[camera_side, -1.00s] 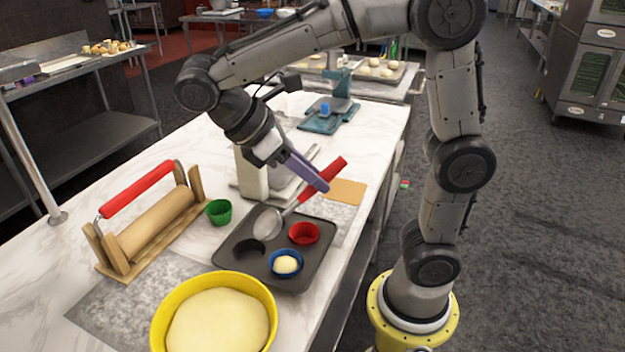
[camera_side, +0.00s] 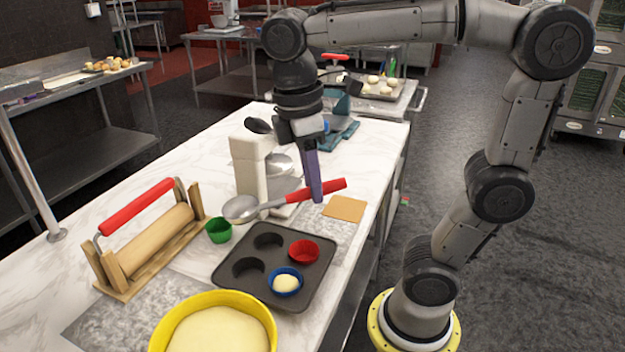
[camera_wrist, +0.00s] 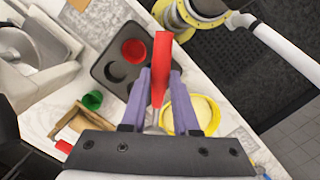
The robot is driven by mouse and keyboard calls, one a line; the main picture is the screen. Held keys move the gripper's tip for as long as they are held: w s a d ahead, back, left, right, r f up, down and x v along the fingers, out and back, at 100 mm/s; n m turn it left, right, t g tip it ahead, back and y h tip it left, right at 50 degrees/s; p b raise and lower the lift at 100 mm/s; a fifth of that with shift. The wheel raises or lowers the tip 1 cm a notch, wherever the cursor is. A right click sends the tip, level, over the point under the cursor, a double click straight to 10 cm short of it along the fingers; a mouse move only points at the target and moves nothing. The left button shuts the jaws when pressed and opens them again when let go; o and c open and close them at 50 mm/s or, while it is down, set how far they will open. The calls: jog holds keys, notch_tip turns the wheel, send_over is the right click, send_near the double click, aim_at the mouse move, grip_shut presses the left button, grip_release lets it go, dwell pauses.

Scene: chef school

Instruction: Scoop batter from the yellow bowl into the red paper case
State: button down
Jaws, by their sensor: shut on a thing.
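My gripper (camera_side: 316,192) is shut on the red handle of a spoon (camera_side: 333,187) and holds it above the counter, behind the muffin tin. The spoon's metal bowl (camera_side: 239,208) points left, near the green case; whether it holds batter I cannot tell. In the wrist view the red handle (camera_wrist: 162,55) stands between my purple fingers (camera_wrist: 155,88). The red paper case (camera_side: 304,250) sits in the right rear cup of the dark tin (camera_side: 232,273) and looks empty. The yellow bowl (camera_side: 163,331) with pale batter (camera_side: 218,335) is at the front, partly cut off.
A blue case (camera_side: 285,281) with batter sits in the tin's front right cup. A green case (camera_side: 218,230) stands on the counter by a wooden rolling-pin stand (camera_side: 150,245). A white mixer or scale-like machine (camera_side: 250,165) stands behind. An orange card (camera_side: 345,208) lies to the right.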

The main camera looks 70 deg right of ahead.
jog(key=shift+s+g+h, duration=0.1)
jog(key=shift+g+h, duration=0.2)
jog(key=shift+w+d+r+g+h, duration=0.15)
jog(key=shift+w+r+g+h, duration=0.1)
jog(key=shift+r+g+h, duration=0.25)
jog(key=w+a, duration=0.1)
jog(key=w+a+n, duration=0.1)
jog(key=a, duration=0.1)
jog(key=w+a+n+h, duration=0.1)
jog(key=shift+a+r, duration=0.2)
jog(key=shift+a, duration=0.2)
jog(key=w+a+f+n+h, duration=0.1)
jog(key=a+f+n+h, duration=0.25)
jog(key=a, duration=0.45)
jog(key=shift+y, duration=0.35)
jog(key=shift+a+f, duration=0.15)
jog(key=shift+f, duration=4.95)
jog(key=shift+r, duration=0.1)
